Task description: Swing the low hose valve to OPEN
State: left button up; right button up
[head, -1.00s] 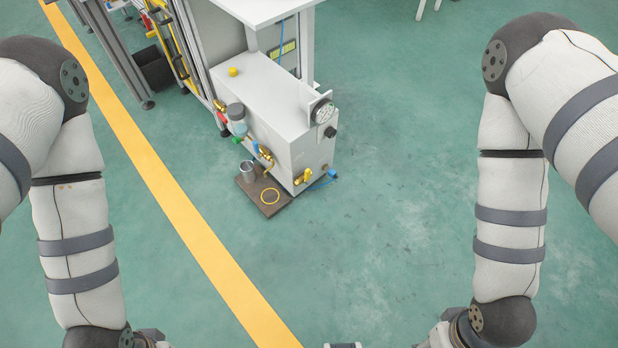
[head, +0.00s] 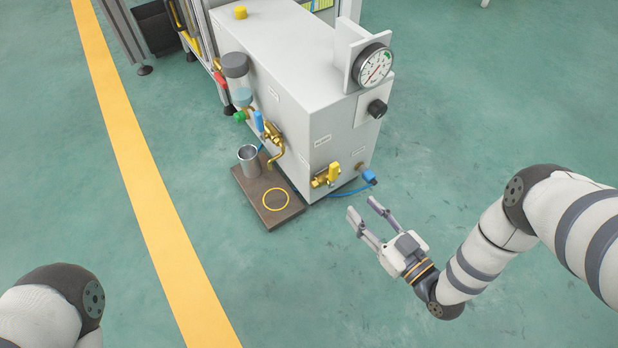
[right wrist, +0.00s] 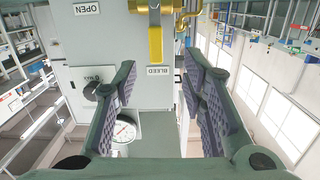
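The low hose valve (head: 326,176) is a brass fitting with a yellow lever, low on the front of the grey cabinet. In the right wrist view its yellow lever (right wrist: 155,43) shows between the fingers, beyond the tips, with the BLEED label (right wrist: 158,71) beside the lever's end. The OPEN label (right wrist: 86,8) is off to the left in that view. My right gripper (head: 362,206) is open and empty, in front of the cabinet and apart from the valve; its fingers also show in the right wrist view (right wrist: 159,72). My left gripper is out of view.
Above the valve are a black knob (head: 377,108) and a round gauge (head: 373,65). A blue hose end (head: 369,177) sits right of the valve. A metal cup (head: 249,159) stands on a brown board (head: 258,211) at the left. The green floor in front is clear.

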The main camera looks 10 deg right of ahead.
aim_at(336, 172)
jog(key=shift+t, duration=0.4)
jog(key=b+x, duration=0.1)
jog(key=x, duration=0.5)
jog(key=b+x, duration=0.2)
jog(key=x, duration=0.5)
jog(key=shift+d+r, duration=0.2)
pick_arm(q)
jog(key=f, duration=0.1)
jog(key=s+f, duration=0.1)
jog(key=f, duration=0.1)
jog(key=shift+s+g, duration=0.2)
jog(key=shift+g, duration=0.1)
pick_arm(e)
jog(key=shift+c, duration=0.3)
grip_shut()
